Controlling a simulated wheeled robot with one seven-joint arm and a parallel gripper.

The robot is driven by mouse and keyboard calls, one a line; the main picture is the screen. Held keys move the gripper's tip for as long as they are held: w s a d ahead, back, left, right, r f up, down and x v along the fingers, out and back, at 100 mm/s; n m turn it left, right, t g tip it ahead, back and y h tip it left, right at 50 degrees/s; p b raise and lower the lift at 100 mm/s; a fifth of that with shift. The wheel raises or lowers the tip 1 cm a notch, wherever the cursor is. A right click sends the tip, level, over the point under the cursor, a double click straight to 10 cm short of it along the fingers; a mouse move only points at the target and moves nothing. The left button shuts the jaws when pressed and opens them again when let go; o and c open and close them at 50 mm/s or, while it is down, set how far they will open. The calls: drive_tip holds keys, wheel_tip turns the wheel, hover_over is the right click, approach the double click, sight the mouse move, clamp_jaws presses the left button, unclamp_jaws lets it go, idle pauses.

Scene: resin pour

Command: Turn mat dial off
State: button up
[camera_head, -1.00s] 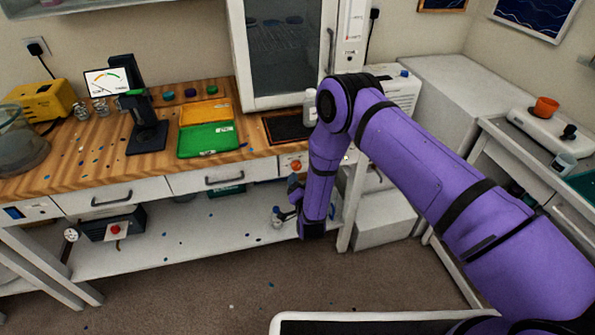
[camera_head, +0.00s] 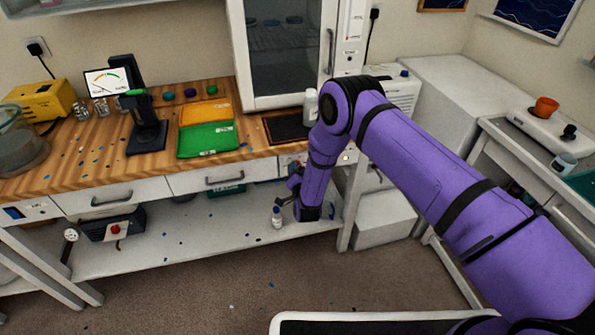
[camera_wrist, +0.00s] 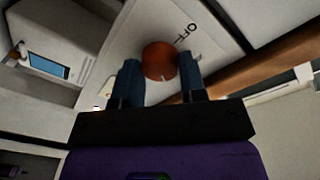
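The mat dial (camera_wrist: 159,61) is a round orange-red knob on a white panel (camera_wrist: 130,40) in the wrist view. The letters OFF show beside it on the panel. My gripper (camera_wrist: 160,72) is open, with one dark blue finger on each side of the dial. I cannot tell whether the fingers touch it. In the head view my gripper (camera_head: 293,185) is at the bench front, below the black mat (camera_head: 288,128), and my arm hides the dial there.
Another white bottle (camera_head: 311,104) stands on the bench by the mat. A drawer handle (camera_head: 224,180) juts out to the left.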

drive_tip(key=shift+n, duration=0.4)
drive_tip(key=n+y, duration=0.1)
drive_tip(key=n, duration=1.1)
drive_tip(key=n+y, duration=0.1)
drive_tip(key=n, duration=1.1)
drive_tip(key=shift+d+f, duration=0.15)
drive_tip(key=shift+n+y, duration=0.4)
drive_tip(key=shift+n, duration=0.1)
drive_tip(key=o, duration=0.9)
drive_tip(key=v, duration=1)
drive_tip(key=shift+s+d+f, duration=0.1)
drive_tip(key=shift+s, duration=0.3)
